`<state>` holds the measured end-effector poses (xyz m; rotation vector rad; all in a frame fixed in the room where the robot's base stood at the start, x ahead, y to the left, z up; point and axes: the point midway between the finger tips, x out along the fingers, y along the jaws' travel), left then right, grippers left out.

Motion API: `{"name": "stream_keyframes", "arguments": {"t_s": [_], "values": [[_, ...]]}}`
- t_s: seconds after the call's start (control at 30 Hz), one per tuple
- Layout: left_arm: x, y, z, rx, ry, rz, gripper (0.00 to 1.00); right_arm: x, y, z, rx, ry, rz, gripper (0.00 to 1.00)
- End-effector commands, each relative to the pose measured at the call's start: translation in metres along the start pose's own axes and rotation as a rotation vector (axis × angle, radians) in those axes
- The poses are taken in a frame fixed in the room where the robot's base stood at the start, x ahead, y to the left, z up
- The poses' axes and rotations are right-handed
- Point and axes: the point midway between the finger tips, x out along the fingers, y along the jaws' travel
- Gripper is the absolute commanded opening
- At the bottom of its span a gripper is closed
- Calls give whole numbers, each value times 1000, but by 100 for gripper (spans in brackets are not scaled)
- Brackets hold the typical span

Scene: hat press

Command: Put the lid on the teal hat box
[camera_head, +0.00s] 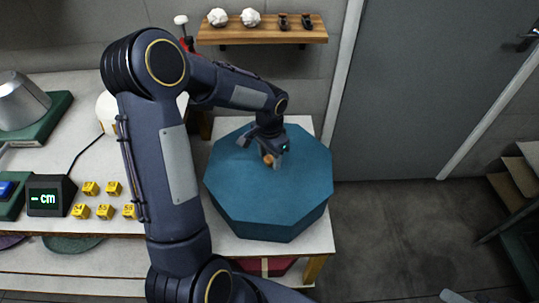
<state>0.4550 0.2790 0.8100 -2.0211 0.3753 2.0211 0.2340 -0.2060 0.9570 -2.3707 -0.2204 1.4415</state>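The teal hat box (263,223) is octagonal and stands near the right end of the white table. Its teal lid (295,175) covers the top of the box, and from this view I cannot tell whether it is fully seated. A small orange-brown knob (268,159) shows at the middle of the lid. My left gripper (266,158) is over the lid's middle, with its fingers around or right beside the knob. The gap between the fingers is too small to judge. My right gripper is not in view.
A white table (90,90) holds several yellow numbered blocks (92,188), a display reading "cm" (48,195) and a grey cone-shaped form (20,101) on a green base. A wooden shelf (262,33) hangs behind the box. Open floor lies to the right.

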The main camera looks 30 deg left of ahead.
Motion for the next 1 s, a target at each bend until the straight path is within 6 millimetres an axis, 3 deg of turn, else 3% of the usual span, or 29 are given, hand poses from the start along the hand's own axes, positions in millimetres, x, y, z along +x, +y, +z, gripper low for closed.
{"name": "stream_keyframes", "arguments": {"t_s": [0.37,0.73,1.0], "values": [[-4,0,0,0,0,-1,55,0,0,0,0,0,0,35],[-63,0,-1,-1,4,-2,55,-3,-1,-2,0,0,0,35],[-78,0,0,0,0,0,55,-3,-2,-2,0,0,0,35]]}}
